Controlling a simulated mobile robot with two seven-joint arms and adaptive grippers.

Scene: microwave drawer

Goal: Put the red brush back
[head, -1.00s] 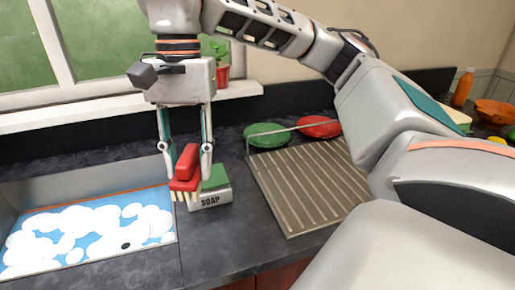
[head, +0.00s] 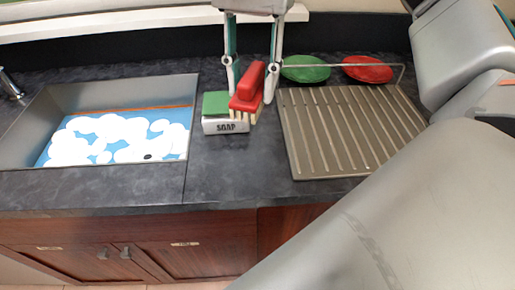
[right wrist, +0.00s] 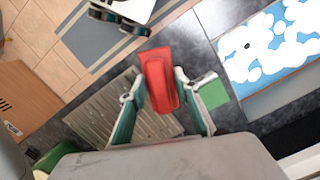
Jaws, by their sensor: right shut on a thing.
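The red brush (head: 247,90), with pale bristles underneath, is held between the fingers of my right gripper (head: 252,92). It sits just right of the soap holder (head: 225,126) and overlaps it in the head view, so I cannot tell whether they touch. In the right wrist view the red brush (right wrist: 160,78) also lies between the fingers of my right gripper (right wrist: 159,90). My left gripper is not in view.
A sink (head: 25,125) with suds is on the left. A ribbed drying rack (head: 345,130) is on the right, with a green plate (head: 305,69) and a red plate (head: 367,69) behind. Dark bare counter (head: 230,170) lies in front of the soap holder.

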